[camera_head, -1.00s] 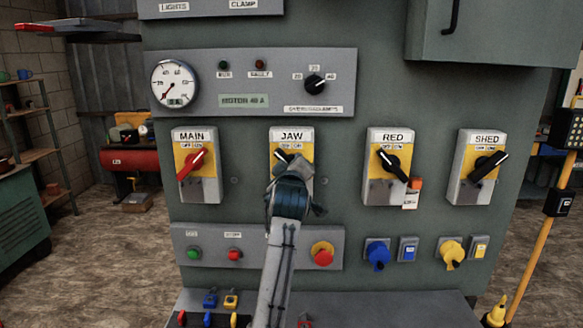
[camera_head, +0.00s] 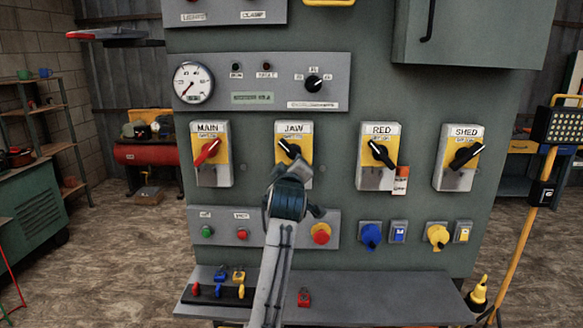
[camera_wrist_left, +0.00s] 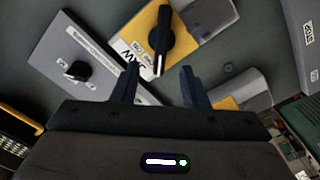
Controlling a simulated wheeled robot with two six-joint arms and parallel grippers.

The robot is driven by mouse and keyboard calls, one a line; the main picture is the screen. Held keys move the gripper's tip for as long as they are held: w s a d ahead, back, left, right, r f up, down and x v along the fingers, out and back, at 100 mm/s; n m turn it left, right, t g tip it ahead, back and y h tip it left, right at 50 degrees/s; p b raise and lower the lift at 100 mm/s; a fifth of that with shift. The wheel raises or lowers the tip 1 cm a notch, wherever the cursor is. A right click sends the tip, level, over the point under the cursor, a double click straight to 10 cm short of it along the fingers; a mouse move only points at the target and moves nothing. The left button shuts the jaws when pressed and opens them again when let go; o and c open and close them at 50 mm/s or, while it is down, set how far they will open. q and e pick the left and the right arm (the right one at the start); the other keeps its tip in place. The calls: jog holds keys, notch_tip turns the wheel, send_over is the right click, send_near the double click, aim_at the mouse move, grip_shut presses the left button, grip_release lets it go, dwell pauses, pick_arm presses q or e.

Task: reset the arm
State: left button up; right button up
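My left gripper (camera_head: 287,168) is in front of the lower part of the grey and yellow JAW switch (camera_head: 294,141) in the head view. In the head view that handle slants toward the upper left. My left arm (camera_head: 270,275) rises from the bottom centre. My right gripper is not in view.
The MAIN (camera_head: 209,154), RED (camera_head: 379,156) and SHED (camera_head: 459,157) switches share the panel. An orange and white tag (camera_head: 401,180) hangs by RED. A ledge (camera_head: 370,309) with small padlocks juts out below. A yellow lamp stand (camera_head: 524,225) stands at right.

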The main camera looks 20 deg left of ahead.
pick_arm(q)
jog(key=s+a+f+m+g, duration=0.2)
jog(key=s+f, duration=0.4)
jog(key=f, duration=0.4)
jog(key=s+a+f+m+g+h, duration=0.1)
jog(key=s+f+g, duration=0.1)
jog(key=s+f, duration=0.55)
jog(key=s+a+f+m+g, duration=0.2)
jog(key=s+f, duration=0.2)
jog(key=f, duration=0.7)
jog(key=s+f+m+g+h, duration=0.1)
jog(key=s+f+m+g, duration=0.25)
jog(key=s, duration=0.85)
jog(key=s+f+m+g+h, duration=0.15)
jog(key=s+f, duration=0.35)
jog(key=s, duration=0.6)
jog(key=s+f+m+g, duration=0.3)
jog(key=s+f, duration=0.1)
jog(key=s, duration=0.8)
notch_tip(320, 180, down, 31)
jog(key=a+g, duration=0.1)
jog(key=a, duration=0.1)
jog(key=s+a+f+g, duration=0.1)
jog(key=s+f, duration=1.7)
jog(key=f, duration=0.1)
jog(key=shift+a+n, duration=0.3)
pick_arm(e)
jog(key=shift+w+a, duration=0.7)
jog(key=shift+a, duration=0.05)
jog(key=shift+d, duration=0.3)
